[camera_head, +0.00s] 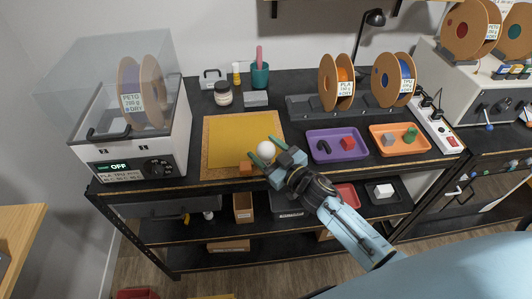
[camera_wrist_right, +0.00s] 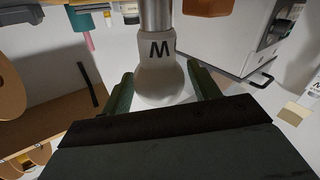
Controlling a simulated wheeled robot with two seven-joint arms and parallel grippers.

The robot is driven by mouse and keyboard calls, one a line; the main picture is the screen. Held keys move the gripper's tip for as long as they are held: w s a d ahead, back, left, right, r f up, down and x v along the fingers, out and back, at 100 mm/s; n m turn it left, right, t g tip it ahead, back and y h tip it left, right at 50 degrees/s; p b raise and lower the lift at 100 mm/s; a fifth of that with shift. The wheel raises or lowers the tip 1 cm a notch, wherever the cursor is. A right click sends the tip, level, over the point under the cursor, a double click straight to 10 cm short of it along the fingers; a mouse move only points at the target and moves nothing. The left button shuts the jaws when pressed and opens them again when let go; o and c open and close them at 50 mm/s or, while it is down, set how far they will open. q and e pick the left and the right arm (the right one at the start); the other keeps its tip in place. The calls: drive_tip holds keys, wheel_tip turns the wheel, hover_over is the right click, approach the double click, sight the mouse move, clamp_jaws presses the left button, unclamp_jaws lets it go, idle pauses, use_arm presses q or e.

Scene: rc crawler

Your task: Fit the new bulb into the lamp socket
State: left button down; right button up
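The bulb (camera_head: 265,149) has a white round globe and shows at the tip of my right gripper (camera_head: 264,157), over the front right of the yellow mat. In the right wrist view the bulb (camera_wrist_right: 160,75) carries a dark letter M and a metal base, cut off by the frame edge. The right fingers (camera_wrist_right: 163,92) lie on both sides of its globe and appear shut on it. A black desk lamp (camera_head: 374,18) stands at the back of the bench; its socket is hidden. My left gripper is not in view.
The yellow mat (camera_head: 222,135) has a small orange block (camera_head: 246,168) at its front edge. Spools (camera_head: 336,82) stand behind the purple tray (camera_head: 350,153) and the orange tray (camera_head: 415,148). A filament dryer (camera_head: 135,140) stands left, a jar (camera_head: 223,97) behind the mat.

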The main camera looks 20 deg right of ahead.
drive_tip(key=c, duration=0.8)
wheel_tip(320, 180, up, 10)
drive_tip(key=p, duration=0.2)
drive_tip(key=shift+p, duration=0.3)
drive_tip(key=shift+m+h, duration=0.5)
drive_tip(key=shift+h, duration=0.4)
drive_tip(key=s+f+b, duration=0.1)
drive_tip(key=b, duration=0.1)
drive_tip(key=s+a+f+b, duration=0.1)
drive_tip(key=b, duration=0.1)
drive_tip(key=s+f+b, duration=0.1)
drive_tip(key=f+b, duration=0.1)
drive_tip(key=shift+s+a, duration=0.2)
drive_tip(key=shift+a, duration=0.15)
drive_tip(key=shift+s+d+f+m+t+h+b, duration=0.15)
drive_tip(key=shift+s+f+m+h+b, duration=0.4)
drive_tip(key=shift+s+b, duration=0.55)
drive_tip(key=shift+s+d+f+m+t+h+b, duration=0.1)
drive_tip(key=shift+s+f+m+h+b, duration=0.2)
drive_tip(key=shift+s+h+b, duration=0.75)
drive_tip(key=shift+s+d+f+m+t+h+b, duration=0.15)
drive_tip(key=shift+s+f+m+h+b, duration=0.4)
drive_tip(key=shift+b, duration=0.9)
drive_tip(key=shift+s+a+r+y, duration=0.1)
drive_tip(key=shift+r+y, duration=0.15)
drive_tip(key=shift+r, duration=0.05)
